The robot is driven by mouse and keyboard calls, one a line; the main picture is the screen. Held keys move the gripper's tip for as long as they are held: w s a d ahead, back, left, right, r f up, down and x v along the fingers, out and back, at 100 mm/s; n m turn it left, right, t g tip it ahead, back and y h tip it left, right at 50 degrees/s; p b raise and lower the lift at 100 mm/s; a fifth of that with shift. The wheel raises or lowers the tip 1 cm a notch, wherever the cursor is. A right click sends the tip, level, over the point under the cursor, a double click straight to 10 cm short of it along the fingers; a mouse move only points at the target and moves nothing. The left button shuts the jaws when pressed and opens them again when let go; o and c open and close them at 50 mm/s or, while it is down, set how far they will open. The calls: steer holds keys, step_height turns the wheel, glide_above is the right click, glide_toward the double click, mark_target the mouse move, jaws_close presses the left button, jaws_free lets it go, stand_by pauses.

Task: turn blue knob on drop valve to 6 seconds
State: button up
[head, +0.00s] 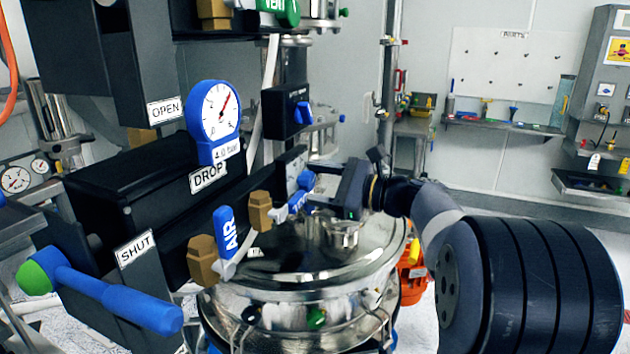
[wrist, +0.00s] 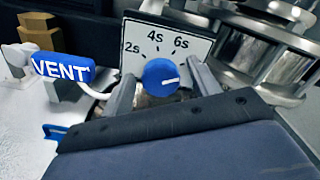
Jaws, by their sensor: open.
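The blue knob (wrist: 160,77) sits on a white dial plate (wrist: 150,42) marked 2s, 4s and 6s in the wrist view. Its white pointer line points right, clockwise past the 6s mark. My gripper (wrist: 165,76) is open, with one finger on each side of the knob; I cannot tell whether either finger touches it. In the head view my gripper (head: 318,191) reaches in from the right, above the steel vessel. The small dial is mostly hidden there.
A blue VENT handle (wrist: 62,69) is left of the dial, and steel fittings (wrist: 265,45) stand at right. In the head view, a blue AIR handle (head: 228,235), a DROP box (head: 150,185) and a pressure gauge (head: 216,112) are left. The polished vessel lid (head: 285,262) lies below.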

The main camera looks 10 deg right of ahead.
steer(key=c, duration=1)
steer(key=shift+f+n+b, duration=0.1)
steer(key=shift+n+b, duration=0.2)
steer(key=shift+b, duration=0.1)
steer(key=n+b, duration=0.2)
steer(key=b, duration=0.1)
steer(key=shift+f+n, duration=0.2)
steer(key=shift+n, duration=0.1)
steer(key=n+b, duration=0.4)
steer(key=shift+s+r, duration=0.1)
steer(key=shift+n+b, duration=0.3)
steer(key=shift+n, duration=0.1)
